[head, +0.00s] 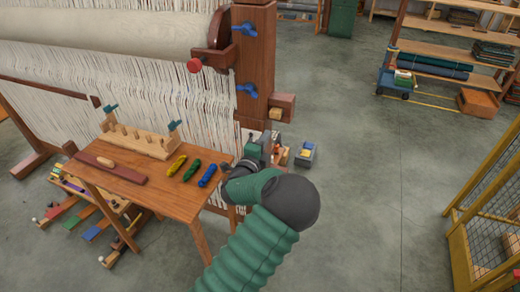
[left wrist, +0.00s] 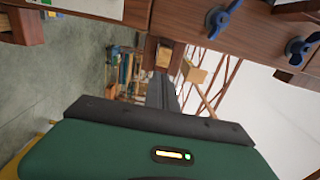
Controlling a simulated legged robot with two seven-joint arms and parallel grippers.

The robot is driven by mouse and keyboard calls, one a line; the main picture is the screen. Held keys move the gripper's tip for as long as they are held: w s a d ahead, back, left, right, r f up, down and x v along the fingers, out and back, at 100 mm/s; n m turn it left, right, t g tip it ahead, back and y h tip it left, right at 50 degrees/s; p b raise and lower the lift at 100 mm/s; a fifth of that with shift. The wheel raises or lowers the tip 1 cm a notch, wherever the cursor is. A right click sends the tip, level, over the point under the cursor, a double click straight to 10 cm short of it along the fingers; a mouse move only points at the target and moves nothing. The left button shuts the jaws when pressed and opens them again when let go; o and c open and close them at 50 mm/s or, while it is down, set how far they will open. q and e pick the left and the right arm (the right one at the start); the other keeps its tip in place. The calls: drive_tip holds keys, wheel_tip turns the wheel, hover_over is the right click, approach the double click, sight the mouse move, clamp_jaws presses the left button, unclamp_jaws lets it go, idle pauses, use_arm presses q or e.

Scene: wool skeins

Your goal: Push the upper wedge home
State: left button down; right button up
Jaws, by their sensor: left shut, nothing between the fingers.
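A brown tenon end (head: 284,101) sticks out from the right side of the loom's dark post (head: 254,60). A pale wooden wedge (head: 275,113) sits at the tenon, below the lower blue wing nut. Pale wood also shows in the left wrist view beyond my fingertips, as a tan block (left wrist: 195,74); I cannot tell how deep the wedge sits. My left gripper (head: 262,142) is below the tenon, beside the post's lower part. In the left wrist view its dark fingers (left wrist: 163,92) are together and empty, pointing toward the tenon and apart from it. My right gripper is not in view.
Blue wing nuts (head: 246,90) and a red knob (head: 194,65) project from the loom. A wooden table (head: 150,192) with yellow, green and blue skeins stands left of my arm. A yellow mesh cage (head: 485,220) is at right. Open floor lies between.

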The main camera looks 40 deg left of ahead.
use_arm(q)
drive_tip(key=s+d+f+n+g+h, duration=0.1)
drive_tip(key=s+d+f+n+g, duration=0.35)
drive_tip(key=s+f+n, duration=0.2)
drive_tip(key=s+d+f+n+g, duration=0.4)
drive_tip(key=s+f+n+g, duration=0.15)
drive_tip(key=s, duration=0.25)
drive_tip(key=s+d+n+g+h, duration=0.3)
drive_tip(key=s+d+g, duration=0.2)
drive_tip(key=s+d, duration=0.6)
drive_tip(key=s, duration=0.4)
drive_tip(key=shift+s+d+r, duration=0.15)
drive_tip(key=shift+s+d, duration=0.05)
drive_tip(key=shift+d, duration=0.05)
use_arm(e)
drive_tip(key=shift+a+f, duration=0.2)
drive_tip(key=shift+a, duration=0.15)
use_arm(q)
drive_tip(key=shift+s, duration=0.1)
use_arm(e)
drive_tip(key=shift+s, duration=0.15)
